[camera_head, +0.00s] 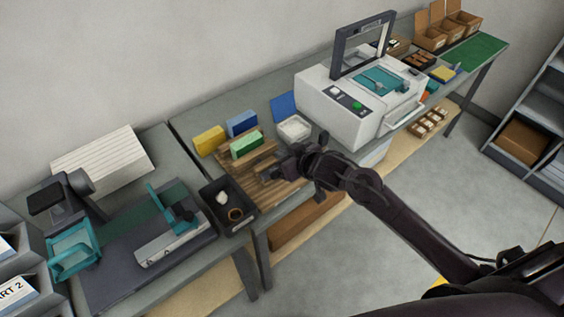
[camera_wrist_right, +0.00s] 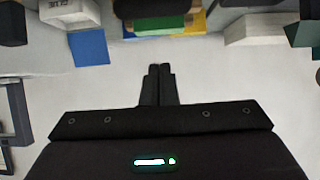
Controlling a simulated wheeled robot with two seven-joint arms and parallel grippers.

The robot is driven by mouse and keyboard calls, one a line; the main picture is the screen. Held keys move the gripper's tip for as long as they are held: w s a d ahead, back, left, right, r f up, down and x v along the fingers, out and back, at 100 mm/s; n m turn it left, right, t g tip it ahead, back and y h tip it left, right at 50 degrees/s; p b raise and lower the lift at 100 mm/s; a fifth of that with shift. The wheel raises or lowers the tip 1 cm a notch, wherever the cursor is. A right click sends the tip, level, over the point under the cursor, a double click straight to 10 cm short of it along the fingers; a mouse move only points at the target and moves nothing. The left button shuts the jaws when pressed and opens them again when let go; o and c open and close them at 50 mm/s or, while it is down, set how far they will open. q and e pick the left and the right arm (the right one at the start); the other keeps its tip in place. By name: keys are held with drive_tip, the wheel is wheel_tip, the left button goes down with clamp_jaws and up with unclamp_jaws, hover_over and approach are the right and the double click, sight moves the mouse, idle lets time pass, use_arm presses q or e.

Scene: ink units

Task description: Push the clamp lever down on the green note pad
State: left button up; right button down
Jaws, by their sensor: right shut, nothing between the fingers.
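The green note pad (camera_head: 246,145) appears as a green block on a slatted wooden stand (camera_head: 270,192) on the bench in the head view. A green block also shows at the top of the right wrist view (camera_wrist_right: 160,23). A teal upright lever (camera_head: 157,199) stands on the grey device at the left; I cannot tell whether it is the clamp lever. No lever is clearly visible at the green pad. My right gripper (camera_head: 268,173) is shut and empty, over the wooden stand, just in front of the green pad; its fingers are together in the wrist view (camera_wrist_right: 158,72). My left gripper is out of view.
Yellow (camera_head: 209,140) and blue (camera_head: 241,123) blocks stand behind the green one. A black tray (camera_head: 217,190) with small items lies left of the stand.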

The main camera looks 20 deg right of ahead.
sight(276, 172)
drive_tip(key=p+x, duration=0.1)
drive_tip(key=x, duration=0.3)
drive_tip(key=s+f+p, duration=0.1)
drive_tip(key=s+d+f+p, duration=0.1)
drive_tip(key=shift+s+f, duration=0.15)
drive_tip(key=shift+s, duration=0.25)
drive_tip(key=shift+f, duration=0.15)
drive_tip(key=shift+w, duration=0.1)
drive_tip(key=shift+f, duration=0.1)
